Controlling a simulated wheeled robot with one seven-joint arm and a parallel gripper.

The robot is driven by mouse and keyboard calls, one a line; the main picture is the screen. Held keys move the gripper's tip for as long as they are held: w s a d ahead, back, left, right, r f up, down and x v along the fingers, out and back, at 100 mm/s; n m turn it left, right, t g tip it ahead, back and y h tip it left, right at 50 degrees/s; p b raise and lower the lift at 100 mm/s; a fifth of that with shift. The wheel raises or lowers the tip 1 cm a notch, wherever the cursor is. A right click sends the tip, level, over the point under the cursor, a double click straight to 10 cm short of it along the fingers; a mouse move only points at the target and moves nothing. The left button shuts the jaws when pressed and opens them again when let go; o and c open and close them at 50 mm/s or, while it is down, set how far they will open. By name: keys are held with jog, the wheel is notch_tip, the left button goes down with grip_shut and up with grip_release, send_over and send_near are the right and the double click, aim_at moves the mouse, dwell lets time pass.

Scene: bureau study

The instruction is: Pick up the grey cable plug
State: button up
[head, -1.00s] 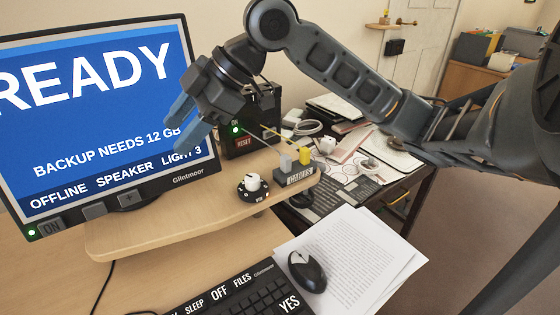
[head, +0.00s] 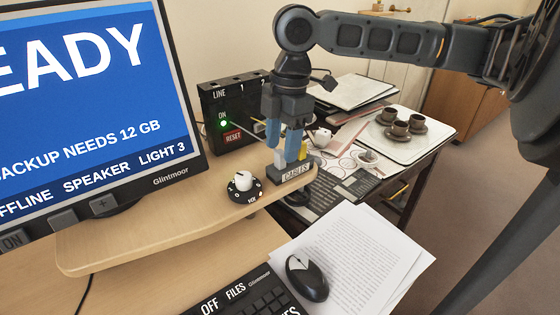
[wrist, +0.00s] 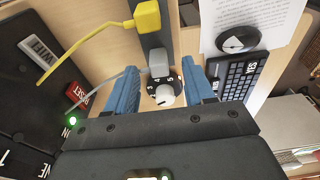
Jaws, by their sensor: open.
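The grey cable plug (head: 279,160) stands in the dark cable holder (head: 296,174) marked CABLES, at the right end of the wooden shelf. In the wrist view the grey plug (wrist: 158,61) shows upper middle, with a thin grey cable running left. My gripper (head: 283,150) points down over the holder, its blue fingers partly covering the plugs in the head view. In the wrist view my gripper (wrist: 161,72) is open, with the grey plug between the fingertips' lines. Contact cannot be told. The yellow plug (wrist: 146,16) sits beside the grey one.
A white-knobbed dial (head: 243,183) stands left of the holder. The black box (head: 226,107) with a RESET button is behind it. The monitor (head: 90,120) is at left. A mouse (head: 306,276) lies on papers (head: 365,255) in front. Cups (head: 400,128) stand on the far desk.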

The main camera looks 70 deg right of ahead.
aim_at(280, 151)
jog(key=shift+w+a+f, duration=0.1)
jog(key=shift+f, duration=0.7)
jog(key=shift+w+a+f, duration=0.1)
jog(key=shift+f, duration=0.65)
grip_shut()
